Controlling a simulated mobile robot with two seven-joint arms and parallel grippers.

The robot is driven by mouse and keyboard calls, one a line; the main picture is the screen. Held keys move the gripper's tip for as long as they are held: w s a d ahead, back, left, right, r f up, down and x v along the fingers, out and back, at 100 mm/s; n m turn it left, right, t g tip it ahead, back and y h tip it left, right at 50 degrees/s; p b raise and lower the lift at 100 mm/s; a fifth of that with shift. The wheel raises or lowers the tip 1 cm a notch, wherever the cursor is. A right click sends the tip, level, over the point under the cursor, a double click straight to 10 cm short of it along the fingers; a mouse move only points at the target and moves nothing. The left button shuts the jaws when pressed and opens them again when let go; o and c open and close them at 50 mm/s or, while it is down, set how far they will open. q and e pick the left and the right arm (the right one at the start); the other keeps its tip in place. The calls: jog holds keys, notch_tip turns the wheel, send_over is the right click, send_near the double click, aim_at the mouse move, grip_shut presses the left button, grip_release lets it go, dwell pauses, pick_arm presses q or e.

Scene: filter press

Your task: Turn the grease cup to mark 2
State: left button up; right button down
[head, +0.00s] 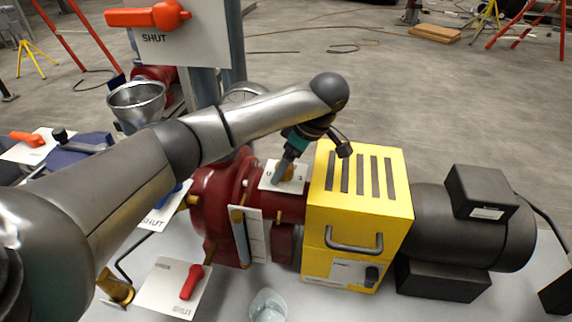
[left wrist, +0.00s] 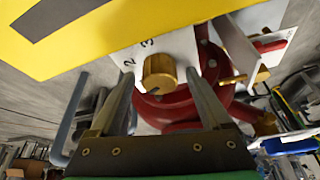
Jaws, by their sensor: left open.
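The grease cup (left wrist: 159,73) is a ribbed brass knob on a white plate (left wrist: 140,50) in the left wrist view. The marks 2 and 3 show on the plate beside it. A small dark mark shows on the knob's near rim. My left gripper (left wrist: 157,80) is open, with one finger on each side of the knob; I cannot tell whether either finger touches it. In the head view my left gripper (head: 283,174) reaches down to the plate (head: 268,184) on the red pump, and the grease cup (head: 290,172) is partly hidden behind it. My right gripper is not in view.
The yellow slotted guard (head: 325,215) stands close to the right of the cup, with the dark motor (head: 470,235) beyond. A red lever (head: 192,282) on a SHUT plate lies in front. An orange lever (head: 148,16) and a metal funnel (head: 137,105) are behind.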

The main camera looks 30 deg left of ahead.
pick_arm(q)
jog(key=shift+c, duration=0.3)
jog(key=c, duration=0.7)
grip_shut()
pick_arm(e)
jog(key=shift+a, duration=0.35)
